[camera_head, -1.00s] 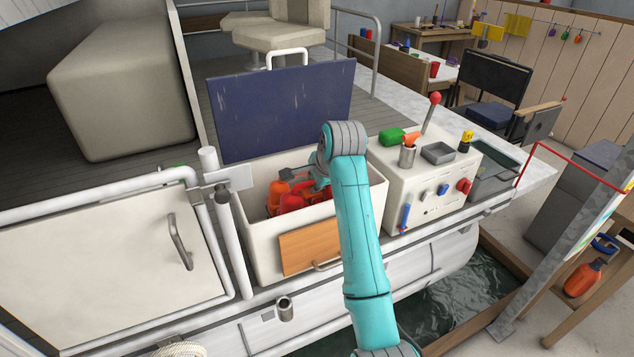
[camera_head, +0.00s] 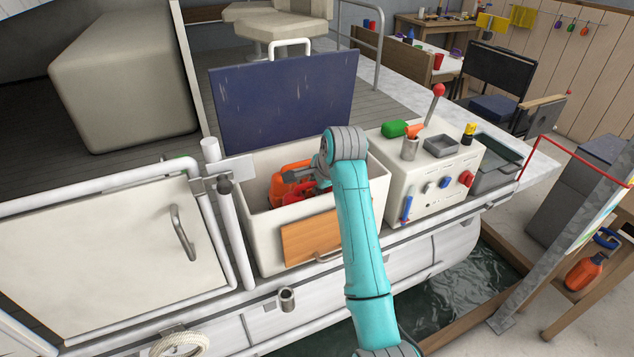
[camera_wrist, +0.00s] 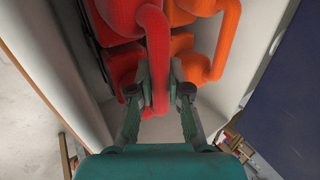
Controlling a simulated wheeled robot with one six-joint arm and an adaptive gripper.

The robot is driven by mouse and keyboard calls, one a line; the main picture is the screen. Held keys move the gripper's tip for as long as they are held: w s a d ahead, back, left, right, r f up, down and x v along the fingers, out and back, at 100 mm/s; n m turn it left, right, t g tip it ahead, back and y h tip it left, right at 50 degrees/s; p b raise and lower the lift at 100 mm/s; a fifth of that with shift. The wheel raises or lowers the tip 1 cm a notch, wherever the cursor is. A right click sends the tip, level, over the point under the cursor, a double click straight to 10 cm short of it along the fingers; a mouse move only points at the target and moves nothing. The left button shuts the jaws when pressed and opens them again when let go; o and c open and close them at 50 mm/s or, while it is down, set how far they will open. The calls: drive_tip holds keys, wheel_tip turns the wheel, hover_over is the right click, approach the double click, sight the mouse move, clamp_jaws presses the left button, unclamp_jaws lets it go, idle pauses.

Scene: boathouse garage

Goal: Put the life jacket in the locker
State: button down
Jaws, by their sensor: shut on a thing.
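The locker (camera_head: 257,237) is a white box with its dark blue lid (camera_head: 285,100) standing open behind it. A red life jacket (camera_head: 280,190) with padded blocks and a rounded loop is inside the opening. It also shows in the wrist view (camera_wrist: 122,63). A similar-shaped orange thing (camera_head: 290,170), seemingly a second jacket, lies right beside it and shows at right of it in the wrist view (camera_wrist: 223,50). My gripper (camera_wrist: 160,88) is shut on the red loop, inside the locker mouth. My arm hides part of the locker's right side, and I cannot tell whether the red jacket rests on the floor.
A white console (camera_head: 432,190) with a red-knobbed lever (camera_head: 438,90), a green item (camera_head: 394,129) and a grey tray (camera_head: 440,147) stands right of the locker. A white rail (camera_head: 222,225) stands close on the left. Water (camera_head: 465,285) lies below at right.

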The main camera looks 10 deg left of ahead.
drive_tip(key=shift+f, duration=0.2)
drive_tip(key=c, duration=1)
unclamp_jaws()
drive_tip(key=shift+c, duration=0.2)
drive_tip(key=shift+c, duration=0.3)
drive_tip(key=c, duration=0.3)
drive_tip(key=shift+c, duration=0.2)
drive_tip(key=v, duration=1.5)
idle(0.5)
